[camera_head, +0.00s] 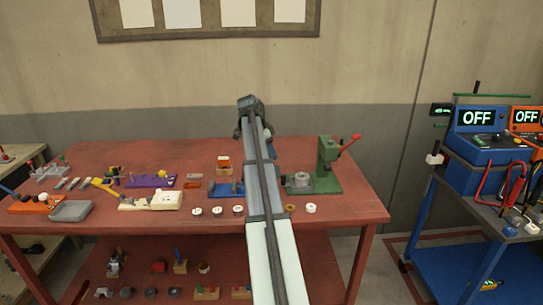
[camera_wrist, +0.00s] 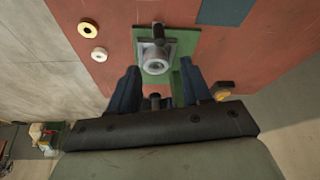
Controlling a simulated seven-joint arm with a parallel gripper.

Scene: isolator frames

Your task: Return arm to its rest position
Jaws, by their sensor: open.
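My gripper (camera_wrist: 159,67) shows in the wrist view with its two dark fingers spread apart and nothing held between them. It points down toward the table, above a green base bearing a silver round fixture. In the head view my arm reaches up and forward over the red workbench (camera_head: 90,150), with the wrist high above the bench. The fingers are mostly hidden behind the wrist there. The green press (camera_head: 327,165) with a red lever stands on the bench right of my arm; its base also shows in the wrist view (camera_wrist: 185,45).
A grey tray (camera_head: 70,211), a cream fixture (camera_head: 150,201), a purple fixture (camera_head: 150,181) and a blue block (camera_head: 228,189) lie on the bench. White rings lie near its front edge. A cart (camera_head: 488,205) with instruments reading OFF stands at right. A board hangs behind.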

